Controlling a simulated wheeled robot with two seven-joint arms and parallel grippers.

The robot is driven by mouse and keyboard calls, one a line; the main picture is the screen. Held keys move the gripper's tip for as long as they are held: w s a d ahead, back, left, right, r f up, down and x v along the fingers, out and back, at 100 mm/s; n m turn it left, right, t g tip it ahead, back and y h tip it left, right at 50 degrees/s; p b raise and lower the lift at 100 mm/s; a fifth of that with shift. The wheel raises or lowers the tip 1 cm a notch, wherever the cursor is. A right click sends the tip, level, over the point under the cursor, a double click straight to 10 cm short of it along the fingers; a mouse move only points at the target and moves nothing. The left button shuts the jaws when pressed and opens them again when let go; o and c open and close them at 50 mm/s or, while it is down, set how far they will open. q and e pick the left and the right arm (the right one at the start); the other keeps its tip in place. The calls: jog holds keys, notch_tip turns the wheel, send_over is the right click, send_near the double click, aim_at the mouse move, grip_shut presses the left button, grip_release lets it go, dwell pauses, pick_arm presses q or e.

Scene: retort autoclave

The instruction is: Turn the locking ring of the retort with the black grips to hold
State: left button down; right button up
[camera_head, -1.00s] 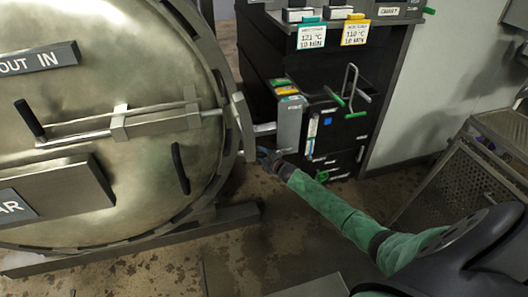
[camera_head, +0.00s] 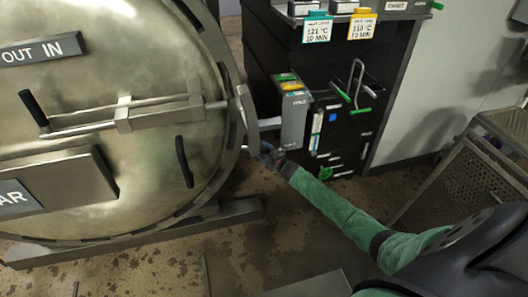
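The round metal retort door (camera_head: 120,75) fills the left of the head view, with its dark locking ring (camera_head: 222,60) around the edge. One black grip (camera_head: 34,108) stands on the end of the lever bar at the left. Another black grip (camera_head: 184,161) is upright on the lower right of the door face. My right gripper (camera_head: 267,154), at the end of a green-sleeved arm, is just right of the ring, below the grey bracket. It is small and dark, so its opening and any contact are unclear. My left gripper is out of view.
A grey control box (camera_head: 293,118) stands right of the ring, before a black cabinet (camera_head: 345,130) with coloured cards. A perforated metal cart (camera_head: 470,180) is at the right. A low metal beam (camera_head: 150,232) runs under the door. Stained floor lies open between.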

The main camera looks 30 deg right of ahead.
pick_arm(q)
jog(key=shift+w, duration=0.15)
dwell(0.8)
pick_arm(e)
jog(key=shift+s+d, duration=0.15)
jog(key=shift+s, duration=0.15)
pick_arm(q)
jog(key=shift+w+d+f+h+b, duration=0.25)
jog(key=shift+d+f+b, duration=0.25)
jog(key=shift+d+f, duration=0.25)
pick_arm(e)
jog(key=s+d, duration=0.1)
jog(key=s, duration=0.6)
jog(key=shift+r, duration=0.25)
jog(key=shift+d, duration=0.1)
